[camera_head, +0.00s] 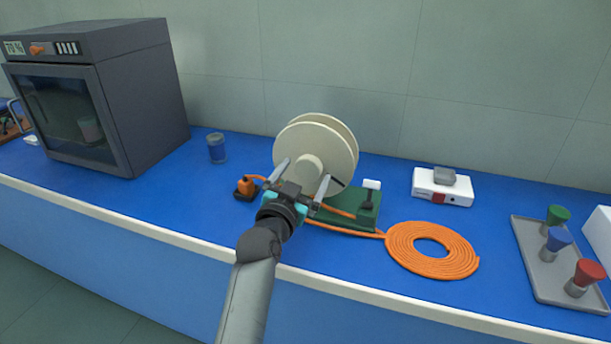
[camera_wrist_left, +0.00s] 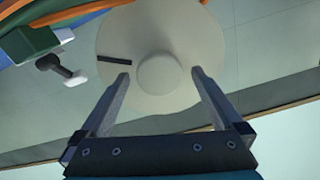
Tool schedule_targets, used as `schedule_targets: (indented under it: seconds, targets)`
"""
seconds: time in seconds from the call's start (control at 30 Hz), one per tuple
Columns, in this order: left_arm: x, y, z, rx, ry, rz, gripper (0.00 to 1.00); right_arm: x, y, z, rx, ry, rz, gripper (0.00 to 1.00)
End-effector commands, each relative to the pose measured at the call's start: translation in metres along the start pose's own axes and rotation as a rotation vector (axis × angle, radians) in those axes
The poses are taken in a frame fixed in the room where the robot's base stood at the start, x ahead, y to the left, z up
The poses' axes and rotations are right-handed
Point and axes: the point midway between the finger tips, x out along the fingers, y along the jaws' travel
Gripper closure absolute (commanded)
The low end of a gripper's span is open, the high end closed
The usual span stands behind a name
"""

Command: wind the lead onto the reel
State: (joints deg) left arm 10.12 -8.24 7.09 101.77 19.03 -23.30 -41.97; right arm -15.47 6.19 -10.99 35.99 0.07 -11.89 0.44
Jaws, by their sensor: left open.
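A cream reel (camera_head: 320,146) stands upright on a green base (camera_head: 357,220) on the blue bench. An orange lead (camera_head: 432,247) lies in a flat coil right of the base, and a strand runs from it along the base's front. An orange and black plug-like piece (camera_head: 246,187) is left of the reel. My left gripper (camera_head: 302,174) is open in front of the reel, its fingers pointing at the round hub. In the left wrist view the hub (camera_wrist_left: 162,74) shows between the fingertips (camera_wrist_left: 160,75), apart from them, with a dark slot in the reel's face. My right gripper is not seen.
A white box (camera_head: 442,187) with a grey piece on top is behind the coil. A grey tray (camera_head: 537,285) with green, blue and red-topped pieces is at right. The front left bench is clear.

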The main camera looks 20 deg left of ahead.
Motion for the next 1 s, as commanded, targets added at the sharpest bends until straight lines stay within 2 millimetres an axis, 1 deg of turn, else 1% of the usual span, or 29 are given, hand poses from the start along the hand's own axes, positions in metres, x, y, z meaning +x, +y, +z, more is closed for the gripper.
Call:
schedule_targets:
  seconds: [0.13,0.43,0.47,1.0]
  targets:
    - [0.0078,0.0001,-0.0002,-0.001,0.001,0.0,0.0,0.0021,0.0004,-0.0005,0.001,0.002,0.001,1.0]
    - [0.0093,0.0002,-0.0002,-0.001,0.0,0.0,0.0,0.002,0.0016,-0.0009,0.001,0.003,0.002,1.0]
    - [0.0092,0.0002,-0.0002,-0.001,0.0,0.0,0.01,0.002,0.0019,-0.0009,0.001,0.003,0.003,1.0]
    - [0.009,0.0001,-0.0002,0.0,0.0,0.0,0.62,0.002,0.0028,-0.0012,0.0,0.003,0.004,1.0]
